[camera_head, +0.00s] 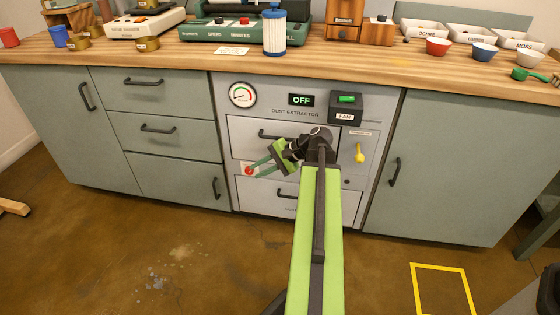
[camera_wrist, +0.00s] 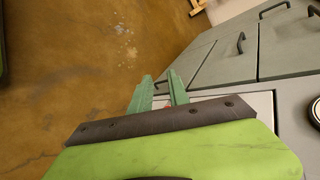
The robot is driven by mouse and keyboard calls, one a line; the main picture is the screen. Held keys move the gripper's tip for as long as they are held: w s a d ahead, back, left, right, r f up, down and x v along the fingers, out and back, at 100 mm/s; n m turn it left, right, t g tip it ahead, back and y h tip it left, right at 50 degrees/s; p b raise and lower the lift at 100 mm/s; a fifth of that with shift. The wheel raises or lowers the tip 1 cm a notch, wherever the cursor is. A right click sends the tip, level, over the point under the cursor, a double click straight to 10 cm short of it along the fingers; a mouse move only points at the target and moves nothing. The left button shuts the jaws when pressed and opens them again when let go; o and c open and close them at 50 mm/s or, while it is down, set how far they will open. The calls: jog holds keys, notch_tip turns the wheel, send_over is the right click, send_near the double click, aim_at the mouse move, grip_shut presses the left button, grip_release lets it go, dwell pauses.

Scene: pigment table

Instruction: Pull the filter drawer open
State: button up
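The dust extractor (camera_head: 296,112) is a pale grey unit in the middle of the bench. It has an upper panel (camera_head: 244,145) with a dark handle (camera_head: 269,134) and a lower front (camera_head: 259,200) with another handle (camera_head: 286,194); I cannot tell which is the filter drawer. Both look closed. A red knob (camera_head: 249,170) is at the left, between them. My gripper (camera_head: 256,169) is open in front of the unit, with its fingers pointing left near the red knob. In the wrist view its two green fingers (camera_wrist: 160,80) are apart, with a bit of red between their bases.
A yellow lever (camera_head: 360,153) and a fan box (camera_head: 346,107) are right of my gripper. The display (camera_head: 301,100) reads OFF. Green cabinet drawers (camera_head: 164,133) stand left, a cabinet door (camera_head: 440,165) right. The floor (camera_head: 180,255) in front is mostly clear.

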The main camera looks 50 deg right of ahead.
jog(key=s+d+r+m+t+h, duration=0.1)
jog(key=s+d+r+m+t, duration=0.25)
jog(key=s+d, duration=0.4)
jog(key=s+d+r+m+t+h, duration=0.1)
jog(key=s+d+r+m+t, duration=0.2)
jog(key=s+d+r, duration=0.35)
jog(key=d+b+x, duration=0.1)
jog(key=x, duration=0.4)
jog(key=f+b+x, duration=0.1)
jog(key=x, duration=0.5)
jog(key=d+b+x, duration=0.1)
jog(key=x, duration=0.4)
jog(key=shift+w+d+f, duration=0.3)
jog(key=shift+w+f, duration=0.15)
grip_shut()
